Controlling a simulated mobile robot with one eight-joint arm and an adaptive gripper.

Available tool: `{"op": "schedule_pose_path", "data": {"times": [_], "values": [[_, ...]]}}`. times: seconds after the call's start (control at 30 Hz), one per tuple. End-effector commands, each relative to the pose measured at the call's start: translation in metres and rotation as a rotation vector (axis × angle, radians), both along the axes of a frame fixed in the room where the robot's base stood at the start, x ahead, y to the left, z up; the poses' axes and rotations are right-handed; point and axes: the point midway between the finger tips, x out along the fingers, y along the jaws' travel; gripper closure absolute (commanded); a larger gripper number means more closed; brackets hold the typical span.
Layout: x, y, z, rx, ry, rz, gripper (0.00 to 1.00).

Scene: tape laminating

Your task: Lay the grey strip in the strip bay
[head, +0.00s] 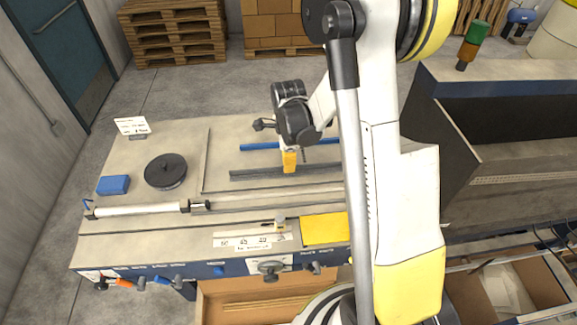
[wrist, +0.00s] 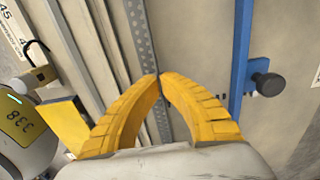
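The grey strip (head: 252,175) is a long, thin dark bar lying left to right over the worktop in the head view. In the wrist view the grey strip (wrist: 141,32) runs lengthwise, with a row of small holes. My gripper (head: 289,169) points down at its middle. In the wrist view its yellow fingers (wrist: 159,76) meet across the strip with almost no gap, and appear closed on its thin edge. The fingertips hide that part of the strip. Whether the strip touches the worktop is hard to tell. I cannot tell which recess is the strip bay.
A blue bar (head: 258,147) lies behind the strip; a black knob (wrist: 268,84) is beside it in the wrist view. A black disc (head: 166,171), a blue block (head: 113,185) and a white cylinder (head: 140,210) are at left. A yellow plate (head: 322,229) is in front.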

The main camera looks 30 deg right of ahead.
Motion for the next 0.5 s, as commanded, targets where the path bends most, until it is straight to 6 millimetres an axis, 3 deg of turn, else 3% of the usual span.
{"op": "schedule_pose_path", "data": {"times": [0.5], "values": [[-0.0002, 0.0001, -0.004, 0.0, 0.0, 0.0, 1.0]]}}
